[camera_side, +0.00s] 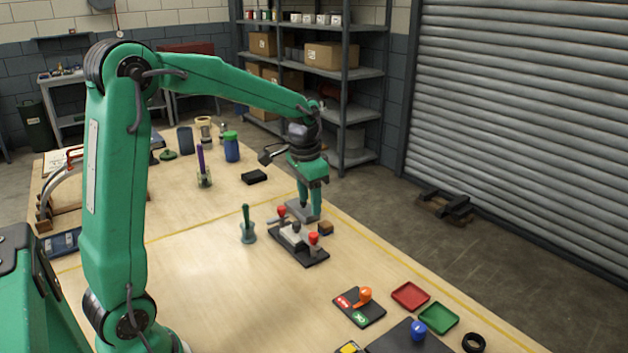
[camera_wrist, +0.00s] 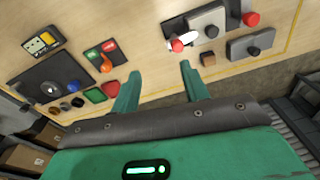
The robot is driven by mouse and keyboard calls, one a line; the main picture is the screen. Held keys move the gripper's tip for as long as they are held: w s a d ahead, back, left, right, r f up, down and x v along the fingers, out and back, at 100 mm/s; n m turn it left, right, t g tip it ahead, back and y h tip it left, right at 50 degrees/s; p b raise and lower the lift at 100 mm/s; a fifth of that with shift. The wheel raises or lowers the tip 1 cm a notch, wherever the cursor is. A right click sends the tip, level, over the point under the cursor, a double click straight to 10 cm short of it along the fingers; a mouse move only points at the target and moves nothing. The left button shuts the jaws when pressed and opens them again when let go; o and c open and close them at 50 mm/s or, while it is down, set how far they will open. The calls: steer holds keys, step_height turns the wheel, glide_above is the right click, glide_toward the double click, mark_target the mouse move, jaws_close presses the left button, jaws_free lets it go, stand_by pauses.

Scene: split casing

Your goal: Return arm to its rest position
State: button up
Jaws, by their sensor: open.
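My green gripper (camera_side: 311,216) hangs pointing down over the far right part of the workbench, its fingers just in front of or over a grey plate (camera_side: 296,208). In the wrist view my gripper (camera_wrist: 160,70) has its two fingers apart, with only bare table showing between them. The grey plate, with a black knob, shows in the wrist view (camera_wrist: 240,47). A black fixture (camera_side: 312,257) with two red-knobbed clamps holds a grey casing part (camera_side: 293,237) with a dark knob; that part also shows in the wrist view (camera_wrist: 207,19). Whether the fingers touch the plate cannot be told.
A brown block (camera_side: 325,228) sits by the fixture. A green-handled tool (camera_side: 247,228) stands left of it. Red (camera_side: 410,296) and green (camera_side: 438,317) trays and a switch panel (camera_side: 358,309) lie nearer the front. Cups and a purple-handled tool (camera_side: 203,165) stand behind. The middle left of the table is clear.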

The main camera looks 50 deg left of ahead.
steer(key=s+d+r+t, duration=0.1)
steer(key=s+d, duration=0.2)
steer(key=s, duration=0.3)
steer(key=s+d+r+n+t, duration=0.1)
steer(key=s+d+r+t, duration=0.1)
steer(key=s, duration=0.5)
steer(key=s+d+r+t, duration=0.1)
steer(key=s+d+r, duration=0.1)
steer(key=s+d, duration=0.2)
steer(key=shift+s+d+r+n, duration=0.2)
steer(key=shift+s+d+n, duration=0.15)
steer(key=shift+s, duration=0.85)
